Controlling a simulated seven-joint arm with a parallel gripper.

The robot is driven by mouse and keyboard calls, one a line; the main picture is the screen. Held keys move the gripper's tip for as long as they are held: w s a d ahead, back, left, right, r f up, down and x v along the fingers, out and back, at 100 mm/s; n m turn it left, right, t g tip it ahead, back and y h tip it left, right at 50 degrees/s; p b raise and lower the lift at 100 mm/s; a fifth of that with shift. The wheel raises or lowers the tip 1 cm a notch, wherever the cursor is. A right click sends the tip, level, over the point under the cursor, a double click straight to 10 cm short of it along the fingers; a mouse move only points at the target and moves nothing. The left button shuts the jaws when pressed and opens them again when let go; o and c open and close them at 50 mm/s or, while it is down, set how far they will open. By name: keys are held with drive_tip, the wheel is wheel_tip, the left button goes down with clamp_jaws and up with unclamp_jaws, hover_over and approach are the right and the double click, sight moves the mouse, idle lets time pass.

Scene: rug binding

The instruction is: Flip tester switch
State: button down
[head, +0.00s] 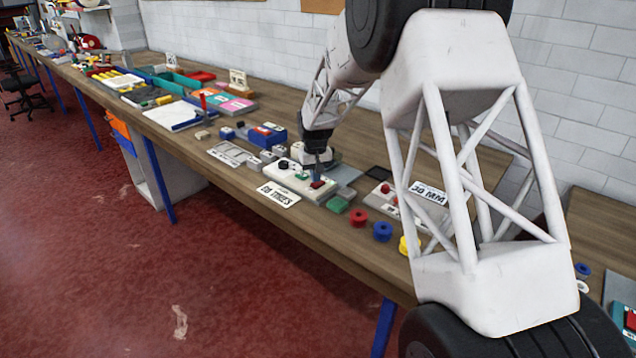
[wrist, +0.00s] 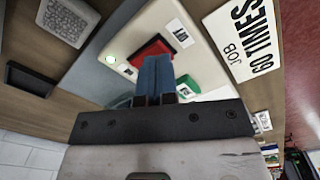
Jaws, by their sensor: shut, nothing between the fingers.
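My gripper (head: 318,172) points down over the tester at the red switch. Its blue fingers (wrist: 155,62) are shut together and empty, and cover part of the switch. I cannot tell whether they touch it.
A "60 TIMES" job card (wrist: 245,38) lies in front of the tester. Red (head: 358,217), blue (head: 382,231) and yellow knobs sit to the right near the bench edge. A blue block (head: 268,135) and small grey blocks lie left of the tester. A white wall stands behind.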

drive_tip(key=shift+f, duration=0.7)
idle(0.6)
drive_tip(key=shift+r, duration=3.5)
